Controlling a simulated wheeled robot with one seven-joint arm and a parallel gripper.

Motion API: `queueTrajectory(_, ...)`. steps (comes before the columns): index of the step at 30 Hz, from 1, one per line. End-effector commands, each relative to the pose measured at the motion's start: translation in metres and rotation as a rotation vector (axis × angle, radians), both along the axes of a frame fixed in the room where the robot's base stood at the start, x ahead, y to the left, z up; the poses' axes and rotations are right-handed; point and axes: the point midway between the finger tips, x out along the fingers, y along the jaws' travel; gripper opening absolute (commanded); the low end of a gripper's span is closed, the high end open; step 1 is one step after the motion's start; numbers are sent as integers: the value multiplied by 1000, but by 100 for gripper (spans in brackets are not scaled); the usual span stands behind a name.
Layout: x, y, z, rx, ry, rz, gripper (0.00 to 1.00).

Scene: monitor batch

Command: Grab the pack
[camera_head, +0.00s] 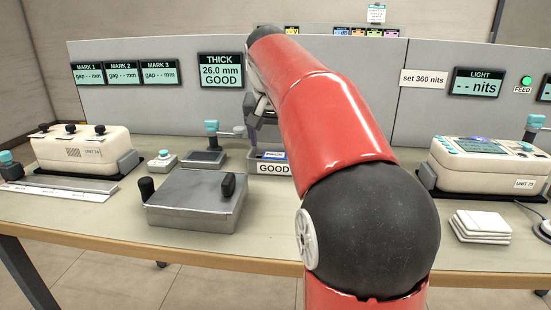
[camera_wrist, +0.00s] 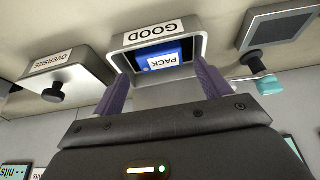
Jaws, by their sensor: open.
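The pack (camera_wrist: 148,52) is blue with a white PACK label and lies inside the tray labelled GOOD (camera_wrist: 120,42). In the head view the pack (camera_head: 273,155) shows as a small blue and white patch in the GOOD tray (camera_head: 274,168), partly hidden by my red arm. My gripper (camera_wrist: 160,76) is open, its two purple fingers spread on either side of the tray's near opening in the wrist view. I see nothing between the fingers, and contact with the pack cannot be told. In the head view my gripper is mostly hidden behind the arm.
A box labelled OVERSIZE (camera_wrist: 72,74) stands beside the GOOD tray. A dark-topped pad (camera_head: 204,157) and a teal-topped post (camera_head: 211,128) stand left of it. A grey plate with black knobs (camera_head: 195,200) is in front. A grey partition (camera_head: 130,110) rises behind.

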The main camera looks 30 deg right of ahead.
Motion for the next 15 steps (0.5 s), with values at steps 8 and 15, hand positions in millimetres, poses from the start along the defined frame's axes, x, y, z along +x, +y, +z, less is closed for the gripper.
queueTrajectory(8, 19, -15, -32, 1, 4, -2, 76)
queueTrajectory(15, 24, -18, -50, 0, 0, 0, 76)
